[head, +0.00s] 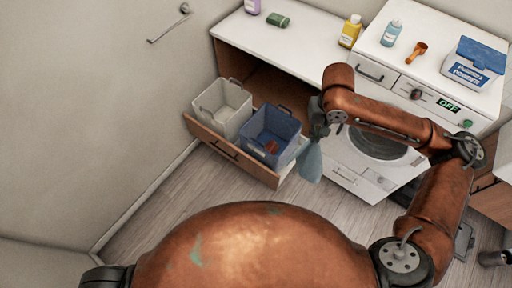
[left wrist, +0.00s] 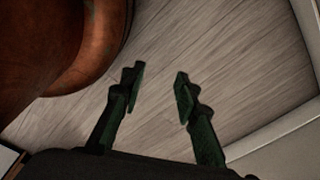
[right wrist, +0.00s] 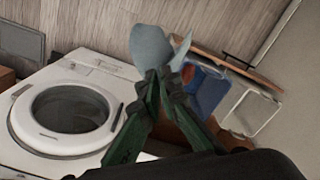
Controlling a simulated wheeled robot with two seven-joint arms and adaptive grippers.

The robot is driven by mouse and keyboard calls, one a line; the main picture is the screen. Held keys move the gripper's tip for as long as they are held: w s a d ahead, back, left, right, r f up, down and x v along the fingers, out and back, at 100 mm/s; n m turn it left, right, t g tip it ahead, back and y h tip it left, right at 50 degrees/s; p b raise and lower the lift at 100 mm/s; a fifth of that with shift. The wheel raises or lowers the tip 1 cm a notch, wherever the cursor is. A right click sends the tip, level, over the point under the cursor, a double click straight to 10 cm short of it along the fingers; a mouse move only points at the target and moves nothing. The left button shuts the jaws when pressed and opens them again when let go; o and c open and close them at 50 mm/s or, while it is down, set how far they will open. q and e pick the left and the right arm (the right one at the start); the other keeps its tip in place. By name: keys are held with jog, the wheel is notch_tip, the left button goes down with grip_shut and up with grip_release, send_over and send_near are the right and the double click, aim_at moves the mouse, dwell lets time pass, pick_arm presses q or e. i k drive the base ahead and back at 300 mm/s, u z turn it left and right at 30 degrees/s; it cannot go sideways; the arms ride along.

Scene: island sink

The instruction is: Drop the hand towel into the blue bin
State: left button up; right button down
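The hand towel (head: 311,162) is light blue-grey and hangs from my right gripper (head: 316,128), just right of the blue bin (head: 272,127). In the right wrist view the towel (right wrist: 152,48) is pinched between the shut fingertips of the right gripper (right wrist: 162,78). The blue bin also shows there (right wrist: 208,92), behind and to the right of the fingers, partly hidden. A small reddish-brown thing lies inside the bin. The bin stands in a pulled-out drawer. My left gripper (left wrist: 157,78) is open and empty above the wooden floor.
A white-grey bin (head: 222,106) stands left of the blue bin in the same drawer (head: 232,153). The washing machine (head: 370,150) is right of the towel. Bottles, a brown scoop (head: 416,52) and a powder box (head: 474,63) stand on the tops above.

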aim_at(269, 123)
jog(key=u, duration=0.35)
jog(key=k, duration=0.45)
jog(key=u, duration=0.9)
jog(key=i, duration=0.95)
jog(key=z, duration=0.55)
jog(key=i, duration=0.9)
jog(key=z, duration=0.9)
